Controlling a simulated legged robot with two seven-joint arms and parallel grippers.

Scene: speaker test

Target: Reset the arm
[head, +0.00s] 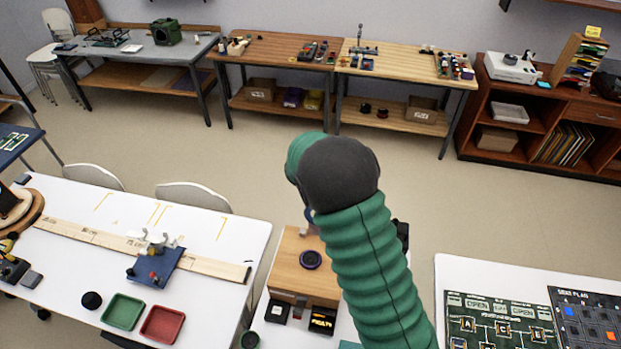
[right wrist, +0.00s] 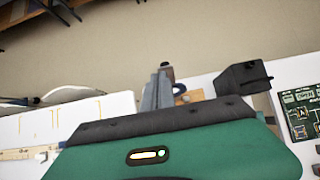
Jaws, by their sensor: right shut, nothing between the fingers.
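My right arm (head: 375,260), in a green ribbed sleeve with a dark grey joint, rises from the bottom of the head view and is held up over the middle table. Its gripper is hidden there behind the arm. In the right wrist view my right gripper (right wrist: 160,92) shows its narrow grey fingers together, with nothing between them. A wooden speaker box (head: 292,283) with a dark round driver (head: 310,259) sits on the middle table, left of the arm and partly covered by it. My left gripper is not in view.
The left white table holds a long wooden ruler (head: 90,236), a blue fixture (head: 155,267), a green tray (head: 123,311) and a red tray (head: 162,324). The right table carries a circuit board panel (head: 500,322). Workbenches line the back wall; the floor between is clear.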

